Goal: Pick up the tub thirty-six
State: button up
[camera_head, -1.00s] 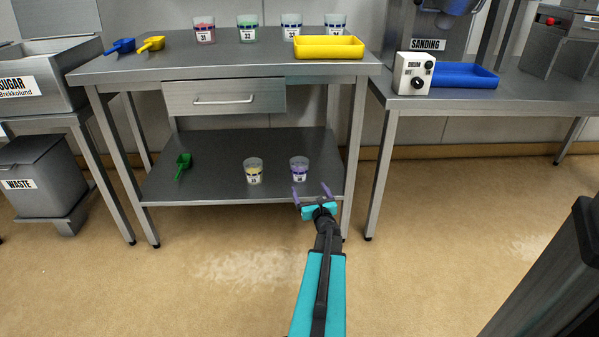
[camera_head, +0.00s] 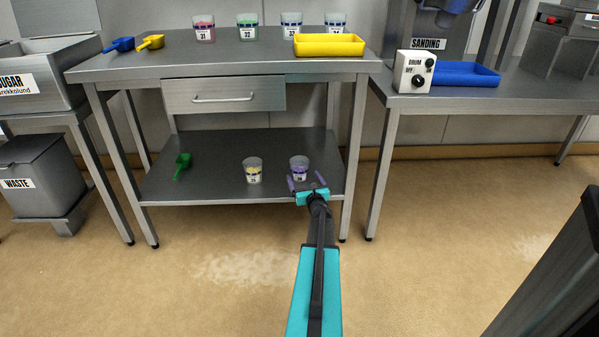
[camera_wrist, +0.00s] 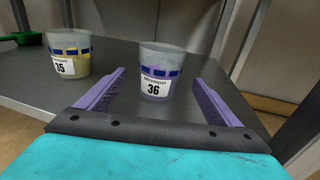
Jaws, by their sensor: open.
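Tub thirty-six (camera_wrist: 158,72) is a clear tub with a blue-marked band and a white label reading 36. I cannot tell exactly how deep. In the head view my gripper (camera_head: 307,181) is at the shelf's front edge.
Tub 35 (camera_wrist: 70,58), with yellow contents, stands left of tub thirty-six on the lower shelf (camera_head: 215,178). A green scoop (camera_head: 182,166) lies farther left. A table leg (camera_head: 354,155) is close on the right. The drawer (camera_head: 224,97) and tabletop are above.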

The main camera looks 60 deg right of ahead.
aim_at(302, 173)
jog(key=shift+w+d, duration=0.15)
jog(key=shift+w, duration=0.05)
dwell(0.3)
jog(key=shift+r+b+x, duration=0.15)
jog(key=shift+b+x, duration=0.35)
jog(key=shift+x, duration=0.75)
jog(key=shift+r+b+x, duration=0.15)
jog(key=shift+b+x, duration=0.3)
jog(key=shift+x, duration=0.75)
jog(key=c, duration=1.3)
